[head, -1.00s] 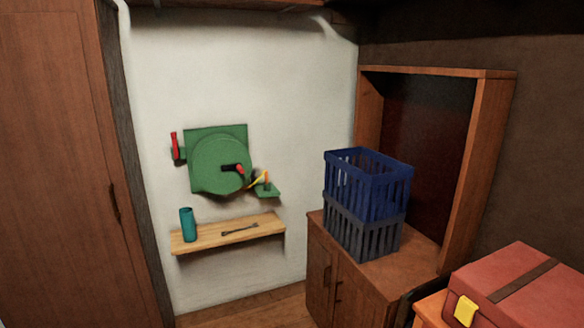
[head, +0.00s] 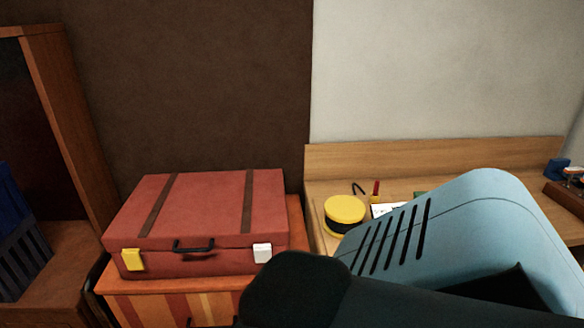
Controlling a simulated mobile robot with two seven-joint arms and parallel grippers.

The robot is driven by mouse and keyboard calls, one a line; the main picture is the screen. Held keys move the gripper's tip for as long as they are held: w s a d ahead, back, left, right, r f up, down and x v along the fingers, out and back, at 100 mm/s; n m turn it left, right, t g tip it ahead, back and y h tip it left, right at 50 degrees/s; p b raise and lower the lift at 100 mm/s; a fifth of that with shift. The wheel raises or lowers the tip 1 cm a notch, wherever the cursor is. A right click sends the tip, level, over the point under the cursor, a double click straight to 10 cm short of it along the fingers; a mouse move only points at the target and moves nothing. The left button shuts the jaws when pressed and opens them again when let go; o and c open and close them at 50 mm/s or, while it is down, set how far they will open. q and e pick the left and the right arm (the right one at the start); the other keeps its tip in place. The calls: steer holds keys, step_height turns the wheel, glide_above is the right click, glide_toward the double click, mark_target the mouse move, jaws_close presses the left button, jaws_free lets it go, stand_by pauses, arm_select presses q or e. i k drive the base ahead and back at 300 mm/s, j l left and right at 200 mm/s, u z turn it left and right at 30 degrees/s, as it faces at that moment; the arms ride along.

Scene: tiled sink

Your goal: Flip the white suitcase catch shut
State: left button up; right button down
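The red suitcase (head: 205,212) lies flat with its lid down on an orange cabinet with a striped front (head: 212,289). The white catch (head: 262,253) is on the right of its front face. The yellow catch (head: 132,260) is on the left of that face, and a black handle (head: 194,246) sits between them. I cannot tell from here whether the white catch is flipped open or shut. Neither of my grippers is in view.
A large light-blue and black shape, which may be my own arm, fills the lower right. A desk (head: 320,190) stands right of the suitcase, with a round yellow-topped thing (head: 345,208) on it. A dark blue crate (head: 14,225) is at the left edge.

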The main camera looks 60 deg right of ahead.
mark_target(262, 253)
steer(key=z, duration=1.7)
